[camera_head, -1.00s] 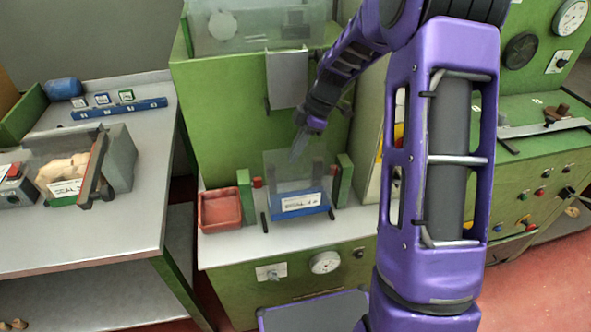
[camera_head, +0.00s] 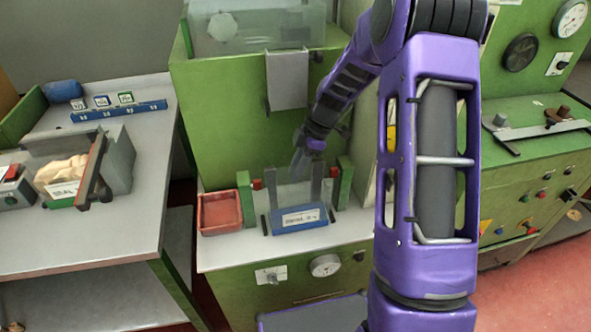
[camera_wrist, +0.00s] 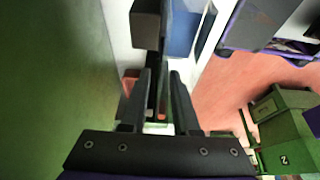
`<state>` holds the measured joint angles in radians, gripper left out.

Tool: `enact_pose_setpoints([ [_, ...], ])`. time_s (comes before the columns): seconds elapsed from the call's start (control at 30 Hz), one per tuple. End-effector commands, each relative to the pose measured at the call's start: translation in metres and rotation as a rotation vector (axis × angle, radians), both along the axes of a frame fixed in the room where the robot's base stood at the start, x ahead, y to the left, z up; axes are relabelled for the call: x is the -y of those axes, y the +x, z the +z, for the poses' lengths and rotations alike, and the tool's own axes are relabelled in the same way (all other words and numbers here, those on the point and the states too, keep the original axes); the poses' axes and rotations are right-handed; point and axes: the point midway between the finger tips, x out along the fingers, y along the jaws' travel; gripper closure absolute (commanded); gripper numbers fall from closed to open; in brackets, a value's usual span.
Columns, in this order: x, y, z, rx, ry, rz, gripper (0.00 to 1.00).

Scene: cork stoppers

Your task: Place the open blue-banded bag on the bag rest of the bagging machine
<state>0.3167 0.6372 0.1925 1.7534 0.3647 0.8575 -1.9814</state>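The blue-banded bag (camera_head: 299,217) has clear film above a blue band with a white label. In the head view it is upright, slightly tilted, at the front of the green bagging machine (camera_head: 225,95), between dark uprights. I cannot tell whether it touches the rest. My gripper (camera_head: 299,168) is just above and behind the band, at the film's upper part. In the wrist view my gripper's fingers (camera_wrist: 161,75) show a narrow gap; the clear film makes any hold on it unclear. The blue of the bag also shows beyond the fingers, at the upper right. The bag rest itself is mostly hidden.
A red tray (camera_head: 219,211) stands left of the bag. Green posts (camera_head: 344,183) flank the bag area. A metal chute (camera_head: 287,80) hangs above. A grey table (camera_head: 130,215) at the left carries a filled bag (camera_head: 62,178) and a blue label rack (camera_head: 120,110).

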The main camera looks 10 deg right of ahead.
Motion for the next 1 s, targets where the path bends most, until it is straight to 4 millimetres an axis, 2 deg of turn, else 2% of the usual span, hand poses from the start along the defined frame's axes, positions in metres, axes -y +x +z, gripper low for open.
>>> enact_pose_setpoints([
  [0.27,0.000,0.000,0.000,0.000,0.000,0.000,0.66],
  [0.43,0.003,0.001,0.011,0.003,0.000,-0.001,0.66],
  [0.8,0.032,0.001,0.082,0.004,0.000,-0.001,0.66],
  [1.0,0.043,0.000,0.107,0.001,0.000,0.000,0.66],
])
